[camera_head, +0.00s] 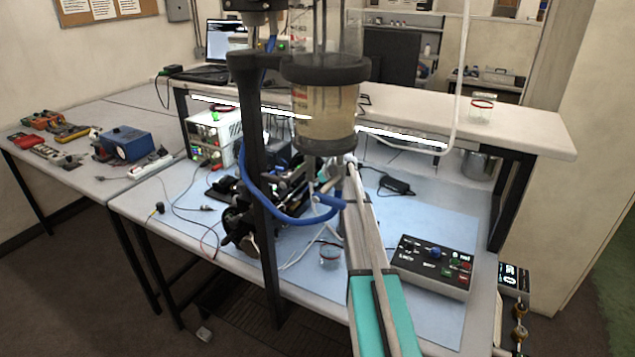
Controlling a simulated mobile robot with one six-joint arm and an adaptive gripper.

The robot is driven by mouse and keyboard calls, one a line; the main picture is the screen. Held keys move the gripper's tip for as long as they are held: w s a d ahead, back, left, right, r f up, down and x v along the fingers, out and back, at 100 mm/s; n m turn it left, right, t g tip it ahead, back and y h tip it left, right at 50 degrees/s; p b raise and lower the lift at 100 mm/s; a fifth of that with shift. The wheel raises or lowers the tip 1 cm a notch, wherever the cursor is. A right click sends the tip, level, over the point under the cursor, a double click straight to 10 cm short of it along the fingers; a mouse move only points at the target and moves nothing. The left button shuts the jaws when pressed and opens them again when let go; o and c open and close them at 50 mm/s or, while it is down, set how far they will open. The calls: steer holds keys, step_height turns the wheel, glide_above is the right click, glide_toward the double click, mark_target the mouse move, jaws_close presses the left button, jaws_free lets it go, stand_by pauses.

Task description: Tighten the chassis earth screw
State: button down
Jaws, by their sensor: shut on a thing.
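The chassis earth screw cannot be made out in this view. My teal and grey arm reaches up from the bottom edge to just below the cylinder. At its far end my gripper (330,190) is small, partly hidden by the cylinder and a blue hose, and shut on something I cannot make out. A clear cylinder (325,115) with cloudy amber contents and black collars stands upright in front of it, on a black post (262,200). Dark machinery (245,205) sits on the bench just left of the gripper.
The blue hose (270,205) loops from the post toward my gripper. A black control box (433,265) lies right on the blue mat (440,320). A small glass jar (330,254) stands close left of my arm. Left are a white power supply (213,135) and loose cables.

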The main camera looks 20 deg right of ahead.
stand_by(0.3)
steer(key=shift+c, duration=1.9)
jaws_free()
